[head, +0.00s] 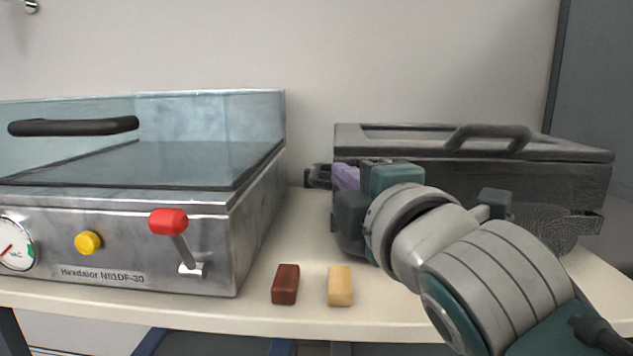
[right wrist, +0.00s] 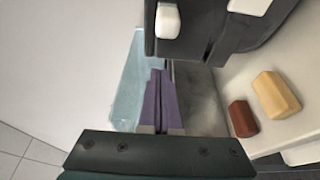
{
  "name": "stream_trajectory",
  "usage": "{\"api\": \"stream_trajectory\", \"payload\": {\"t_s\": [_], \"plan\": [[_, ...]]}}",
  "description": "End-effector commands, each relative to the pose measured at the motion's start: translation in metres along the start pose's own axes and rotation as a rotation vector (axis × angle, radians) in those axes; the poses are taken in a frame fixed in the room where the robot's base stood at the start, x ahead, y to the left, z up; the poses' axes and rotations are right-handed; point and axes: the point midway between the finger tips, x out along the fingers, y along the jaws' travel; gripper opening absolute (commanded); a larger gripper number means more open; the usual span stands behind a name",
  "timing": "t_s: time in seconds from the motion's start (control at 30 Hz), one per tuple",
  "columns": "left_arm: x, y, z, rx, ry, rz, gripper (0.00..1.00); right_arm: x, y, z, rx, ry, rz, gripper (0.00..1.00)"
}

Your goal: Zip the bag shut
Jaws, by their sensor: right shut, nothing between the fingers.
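No bag with a zip can be made out in either view. My right gripper (head: 345,177) is partly hidden behind its own wrist, in front of the left end of a dark grey case (head: 480,150). Its purple fingers also show in the right wrist view (right wrist: 160,100), closed together with nothing between them. I cannot tell whether they touch the case. My left gripper is in neither view.
A metal vacuum machine (head: 150,240) with a clear bluish lid and a red-knobbed lever (head: 168,222) stands at left. A brown block (head: 285,284) and a yellow block (head: 340,286) lie near the front edge of the pale table (head: 255,308).

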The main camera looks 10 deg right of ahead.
Motion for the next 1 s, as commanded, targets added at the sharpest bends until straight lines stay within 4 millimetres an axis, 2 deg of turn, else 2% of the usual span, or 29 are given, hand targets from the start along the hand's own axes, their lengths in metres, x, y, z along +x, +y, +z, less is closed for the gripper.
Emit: {"api": "stream_trajectory", "payload": {"t_s": [0.03,0.13,0.3,0.83,1.0], "plan": [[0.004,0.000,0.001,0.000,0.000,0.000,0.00,0.010,0.000,0.000,0.000,0.000,0.002,0.00],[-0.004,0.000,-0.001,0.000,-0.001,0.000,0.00,0.001,0.001,0.019,-0.004,-0.002,-0.002,0.00],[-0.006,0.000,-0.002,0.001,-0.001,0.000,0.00,-0.005,0.000,0.034,-0.001,0.000,-0.001,0.00],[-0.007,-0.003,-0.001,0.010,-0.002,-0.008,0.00,-0.007,0.000,0.039,0.000,0.000,-0.001,0.00],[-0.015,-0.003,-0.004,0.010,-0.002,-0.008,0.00,-0.010,0.002,0.050,-0.002,-0.002,-0.003,0.00]]}}
